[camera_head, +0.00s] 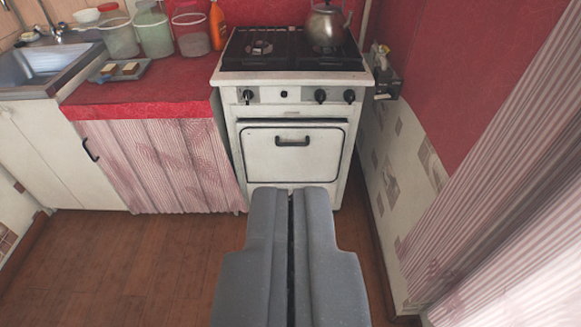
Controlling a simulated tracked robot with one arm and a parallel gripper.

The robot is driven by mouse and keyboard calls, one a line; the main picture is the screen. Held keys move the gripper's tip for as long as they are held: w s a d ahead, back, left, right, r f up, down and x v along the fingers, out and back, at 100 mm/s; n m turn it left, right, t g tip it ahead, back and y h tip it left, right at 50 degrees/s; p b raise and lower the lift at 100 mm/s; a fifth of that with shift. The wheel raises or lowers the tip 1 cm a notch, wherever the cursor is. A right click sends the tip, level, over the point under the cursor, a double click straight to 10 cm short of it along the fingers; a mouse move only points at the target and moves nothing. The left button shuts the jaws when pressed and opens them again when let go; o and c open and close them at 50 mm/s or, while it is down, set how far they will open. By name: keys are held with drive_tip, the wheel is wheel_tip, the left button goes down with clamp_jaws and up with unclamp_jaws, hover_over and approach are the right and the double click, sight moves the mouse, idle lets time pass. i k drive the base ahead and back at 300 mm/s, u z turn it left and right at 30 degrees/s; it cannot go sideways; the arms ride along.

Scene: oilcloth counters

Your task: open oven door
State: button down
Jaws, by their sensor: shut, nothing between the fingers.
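A white stove (229,120) stands against the back wall, right of the counter. Its oven door (292,165) is closed, a white panel with a dark border. A dark horizontal handle (292,142) sits near the top of the door. Dark knobs (320,96) line the panel above it. My gripper (290,190) points forward at the stove from the bottom middle of the view. Its grey fingers are shut and empty. The fingertips appear below the handle in the picture and apart from it, and they cover the bottom edge of the door.
A kettle (326,27) stands on the stove's back right burner. A red counter (150,92) with jars (154,32) and a striped curtain (160,165) is at left, beside a sink (40,65). A pale striped curtain (500,180) hangs at right. The wooden floor (130,265) is clear.

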sight(271, 151)
drive_tip(key=u, duration=0.05)
drive_tip(key=i, duration=1.3)
drive_tip(key=z, duration=0.6)
